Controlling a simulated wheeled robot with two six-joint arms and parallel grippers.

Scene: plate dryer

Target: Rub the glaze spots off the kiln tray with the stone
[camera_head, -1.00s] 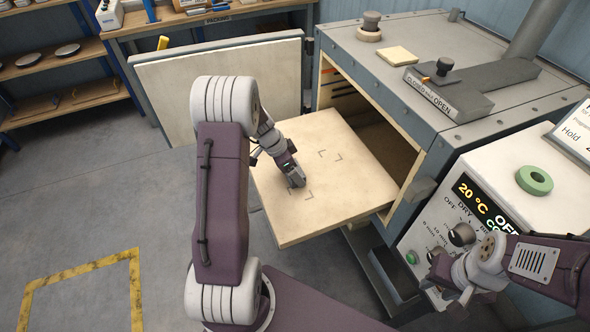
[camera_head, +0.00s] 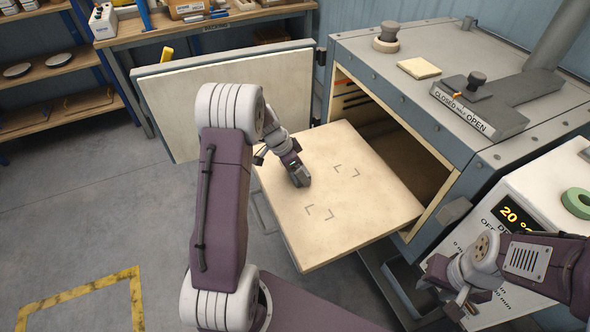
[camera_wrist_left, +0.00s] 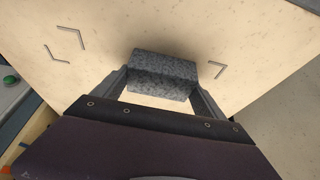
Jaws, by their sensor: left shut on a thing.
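The kiln tray (camera_head: 285,225) is a pale cream slab sticking out of the open kiln, with dark corner marks on top. It also shows in the left wrist view (camera_wrist_left: 250,30). My left gripper (camera_head: 301,181) is over the tray's left part, pointing down. In the left wrist view, it (camera_wrist_left: 160,92) is shut on the stone (camera_wrist_left: 163,72), a speckled grey block at or close above the surface. I cannot tell whether they touch. I make out no glaze spots. My right gripper (camera_head: 445,298) is open and empty, before the control box, off the tray.
The kiln (camera_head: 440,50) stands at the right, its cream-lined door (camera_head: 225,95) swung open behind the tray. Shelves (camera_head: 50,75) stand back left. The floor at left is clear.

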